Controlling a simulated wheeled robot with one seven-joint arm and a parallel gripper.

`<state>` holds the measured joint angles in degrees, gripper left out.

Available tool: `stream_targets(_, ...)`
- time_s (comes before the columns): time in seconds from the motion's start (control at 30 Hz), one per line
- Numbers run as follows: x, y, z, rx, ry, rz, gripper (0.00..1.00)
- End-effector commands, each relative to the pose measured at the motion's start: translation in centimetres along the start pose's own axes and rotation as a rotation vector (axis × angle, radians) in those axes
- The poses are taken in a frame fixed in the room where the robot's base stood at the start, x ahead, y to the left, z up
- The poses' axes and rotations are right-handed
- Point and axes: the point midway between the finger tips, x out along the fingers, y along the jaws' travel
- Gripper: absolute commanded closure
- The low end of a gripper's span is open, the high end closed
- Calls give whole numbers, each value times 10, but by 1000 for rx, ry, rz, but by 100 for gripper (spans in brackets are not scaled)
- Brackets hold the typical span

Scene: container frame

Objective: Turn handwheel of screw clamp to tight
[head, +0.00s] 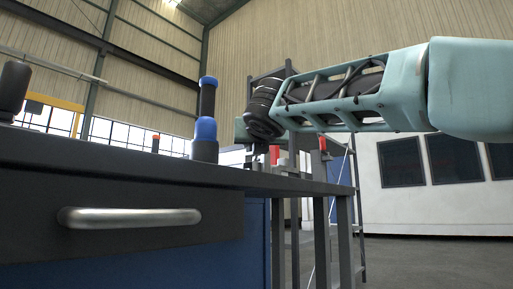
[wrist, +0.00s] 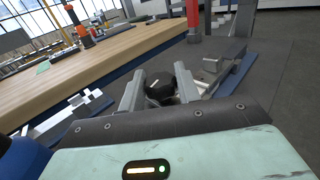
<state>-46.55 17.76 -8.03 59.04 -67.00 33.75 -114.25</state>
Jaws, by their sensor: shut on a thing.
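The handwheel (wrist: 160,86) is a round black knob with a pale mark on top, in the middle of the wrist view. My gripper (wrist: 159,92) has one grey finger on each side of it and is shut on it. The lower part of the handwheel is hidden behind the gripper. Grey metal parts (wrist: 226,66), possibly of the clamp, lie just beyond and to the right. In the head view my gripper's end points down beside the workbench, and the handwheel cannot be made out there.
A dark workbench (head: 150,165) with a drawer handle (head: 130,217) fills the left of the head view. A black-and-blue upright tool (head: 206,125) stands on it. The wooden benchtop (wrist: 90,72) shows left in the wrist view; open floor lies right.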

Motion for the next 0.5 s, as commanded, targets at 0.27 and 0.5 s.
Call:
stream_targets(0.27,1,2,2,-2,4,-177,90)
stream_targets(0.5,1,1,1,-3,3,-258,90)
